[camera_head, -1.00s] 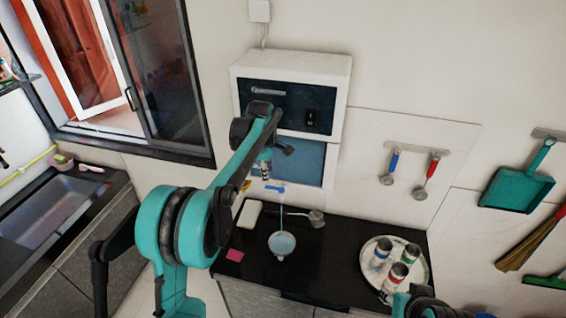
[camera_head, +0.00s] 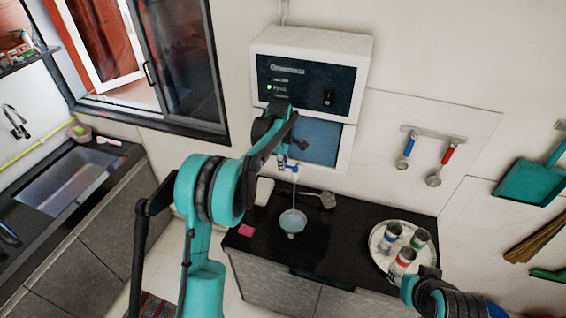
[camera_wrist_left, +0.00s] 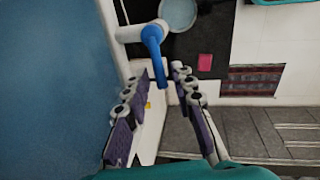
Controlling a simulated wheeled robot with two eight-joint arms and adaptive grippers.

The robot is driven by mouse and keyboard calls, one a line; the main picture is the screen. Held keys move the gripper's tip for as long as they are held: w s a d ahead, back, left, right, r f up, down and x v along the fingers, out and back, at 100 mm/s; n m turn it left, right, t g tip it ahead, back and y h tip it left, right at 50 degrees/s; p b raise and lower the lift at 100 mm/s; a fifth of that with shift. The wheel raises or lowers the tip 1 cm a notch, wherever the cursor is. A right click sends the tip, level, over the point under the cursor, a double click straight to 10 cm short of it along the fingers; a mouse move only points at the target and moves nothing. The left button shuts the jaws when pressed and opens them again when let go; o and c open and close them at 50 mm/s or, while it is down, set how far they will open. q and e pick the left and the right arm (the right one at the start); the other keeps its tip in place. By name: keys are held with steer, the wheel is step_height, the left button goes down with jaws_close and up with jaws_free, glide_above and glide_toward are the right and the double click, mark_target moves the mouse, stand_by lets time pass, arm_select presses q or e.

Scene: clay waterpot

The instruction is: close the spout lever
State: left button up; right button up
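The white water dispenser (camera_head: 362,58) hangs on the wall. Its spout (camera_wrist_left: 128,33) and blue spout lever (camera_wrist_left: 154,48) show in the left wrist view. The lever's blue arm hangs down between the fingertips. My left gripper (camera_wrist_left: 159,76) is open, one finger on each side of the lever; I cannot tell whether either touches it. In the head view the gripper (camera_head: 282,164) partly covers the spout area. A thin stream runs from the spout into the bowl (camera_head: 292,221) below. My right gripper (camera_head: 422,286) is at the lower right, its fingers unclear.
The black counter (camera_head: 335,240) holds a pink note (camera_head: 246,231), a white block (camera_head: 264,191), a ladle (camera_head: 327,200) and a round tray (camera_head: 378,252) with jars. Utensils (camera_head: 407,150) hang on the wall rack. A sink (camera_head: 65,180) is at the left.

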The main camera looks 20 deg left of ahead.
arm_select(q)
jaws_close()
steer(key=shift+w+m+b, duration=0.25)
steer(key=shift+m+b, duration=0.15)
steer(key=shift+m, duration=0.3)
steer(key=shift+o, duration=2.1)
jaws_free()
steer(key=shift+r, duration=0.15)
step_height(320, 180, up, 12)
steer(key=s, duration=0.2)
steer(key=shift+s+f, duration=0.2)
steer(key=shift+a, duration=0.1)
